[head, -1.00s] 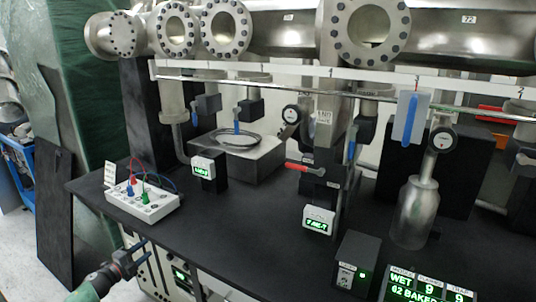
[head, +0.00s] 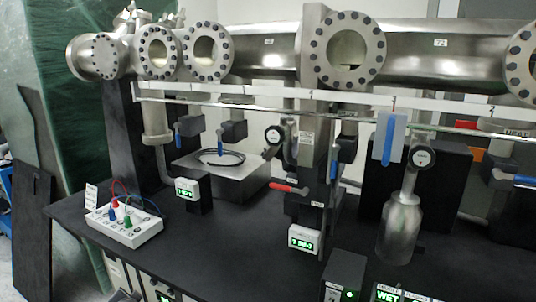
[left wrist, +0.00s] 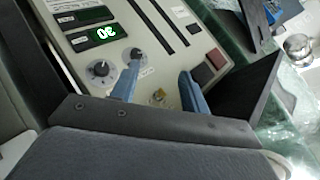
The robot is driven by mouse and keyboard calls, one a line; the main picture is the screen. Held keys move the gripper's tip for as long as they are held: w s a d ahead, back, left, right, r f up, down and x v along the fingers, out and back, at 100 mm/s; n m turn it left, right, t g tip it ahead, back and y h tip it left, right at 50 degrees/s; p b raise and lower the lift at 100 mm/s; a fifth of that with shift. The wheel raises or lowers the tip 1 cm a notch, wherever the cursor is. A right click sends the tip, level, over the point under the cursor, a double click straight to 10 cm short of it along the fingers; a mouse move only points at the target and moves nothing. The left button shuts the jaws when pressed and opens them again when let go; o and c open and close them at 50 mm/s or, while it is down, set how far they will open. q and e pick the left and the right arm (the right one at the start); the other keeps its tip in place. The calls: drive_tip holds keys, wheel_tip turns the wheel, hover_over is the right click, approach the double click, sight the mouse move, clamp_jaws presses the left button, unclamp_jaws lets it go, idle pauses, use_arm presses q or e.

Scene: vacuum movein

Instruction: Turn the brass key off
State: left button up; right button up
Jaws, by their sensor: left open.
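A small brass key (left wrist: 158,96) shows in the left wrist view on the face of a pale control panel (left wrist: 165,62). My left gripper (left wrist: 157,80) is open, its two blue fingers on either side of the key in the picture. I see no contact between fingers and key. How far the fingertips are from the panel is hard to tell. My right gripper is not in view.
The panel has two round knobs (left wrist: 100,69), a green display (left wrist: 105,34), dark slots and a red button (left wrist: 216,58). In the head view, a black bench (head: 235,240) carries a white socket box (head: 125,224) and vacuum pipework (head: 270,45).

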use_arm(q)
drive_tip(key=s+d+f+n+g+h+p, duration=0.2)
drive_tip(key=s+d+g+h+p, duration=0.3)
drive_tip(key=s+d, duration=3.1)
drive_tip(key=s+g+h, duration=0.2)
drive_tip(key=h, duration=0.1)
drive_tip(key=shift+s+f, duration=0.3)
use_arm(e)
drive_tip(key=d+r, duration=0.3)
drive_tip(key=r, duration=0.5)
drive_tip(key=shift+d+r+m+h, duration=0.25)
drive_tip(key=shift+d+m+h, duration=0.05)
